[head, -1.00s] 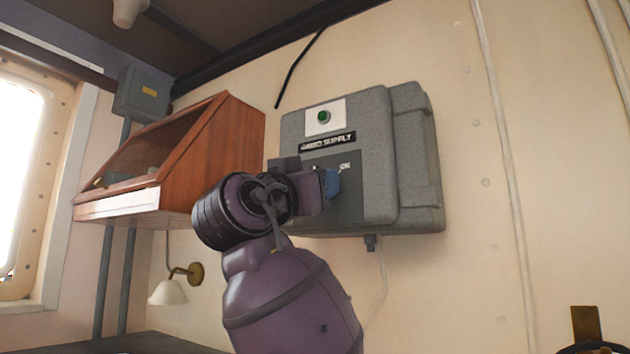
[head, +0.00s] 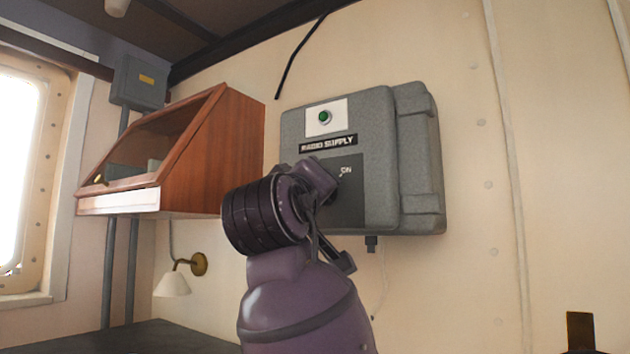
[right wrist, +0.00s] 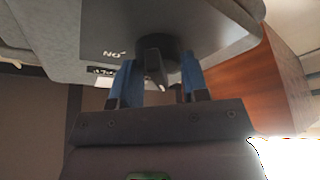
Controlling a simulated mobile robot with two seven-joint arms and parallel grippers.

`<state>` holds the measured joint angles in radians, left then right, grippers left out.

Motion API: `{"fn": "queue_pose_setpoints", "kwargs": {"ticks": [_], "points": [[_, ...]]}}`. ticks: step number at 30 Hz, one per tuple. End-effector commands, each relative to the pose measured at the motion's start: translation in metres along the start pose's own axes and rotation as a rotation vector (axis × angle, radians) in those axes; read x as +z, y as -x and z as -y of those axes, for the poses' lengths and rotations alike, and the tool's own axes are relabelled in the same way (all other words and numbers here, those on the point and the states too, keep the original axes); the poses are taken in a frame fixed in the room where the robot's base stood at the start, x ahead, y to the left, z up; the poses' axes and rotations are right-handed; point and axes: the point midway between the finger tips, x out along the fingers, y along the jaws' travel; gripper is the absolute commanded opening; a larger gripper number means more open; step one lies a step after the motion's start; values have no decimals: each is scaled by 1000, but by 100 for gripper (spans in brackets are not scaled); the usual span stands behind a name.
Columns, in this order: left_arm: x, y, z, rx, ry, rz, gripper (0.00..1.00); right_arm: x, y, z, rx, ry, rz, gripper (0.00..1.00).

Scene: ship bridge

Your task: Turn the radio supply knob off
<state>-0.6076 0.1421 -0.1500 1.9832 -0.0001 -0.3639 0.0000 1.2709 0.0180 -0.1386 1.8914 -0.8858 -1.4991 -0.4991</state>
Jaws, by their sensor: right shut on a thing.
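The radio supply box (head: 377,150) is grey and fixed to the wall. It has a green lamp (head: 324,117), a black RADIO SUPPLY label (head: 328,143) and an ON mark on its darker front plate. The black knob (right wrist: 152,55), with a white mark on it, shows in the right wrist view; the ON lettering is upside down there, left of it. My right gripper (right wrist: 157,82) is shut on the knob, a blue finger on each side. In the head view my gripper (head: 318,185) hides the knob. My left gripper is out of view.
A wooden glass-fronted cabinet (head: 213,160) is on the wall close left of the box. A wall lamp (head: 173,283) hangs below it, above a dark worktop (head: 140,338). The wall right of the box is clear.

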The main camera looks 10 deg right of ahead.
Motion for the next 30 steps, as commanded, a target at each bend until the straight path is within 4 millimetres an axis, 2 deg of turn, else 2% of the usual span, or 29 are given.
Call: {"fn": "queue_pose_setpoints", "kwargs": {"ticks": [21, 22, 24, 26, 30], "points": [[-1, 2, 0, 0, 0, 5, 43, 0, 0, 0, -29, 69, 0, 18], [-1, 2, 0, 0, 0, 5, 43, 0, 0, 0, -29, 69, 0, 44], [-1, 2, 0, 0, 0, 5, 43, 0, 0, 0, -28, 69, 0, 55], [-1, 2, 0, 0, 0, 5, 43, 0, 0, 0, -28, 69, 0, 64], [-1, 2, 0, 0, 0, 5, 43, 0, 0, 0, -28, 68, 0, 65]]}}
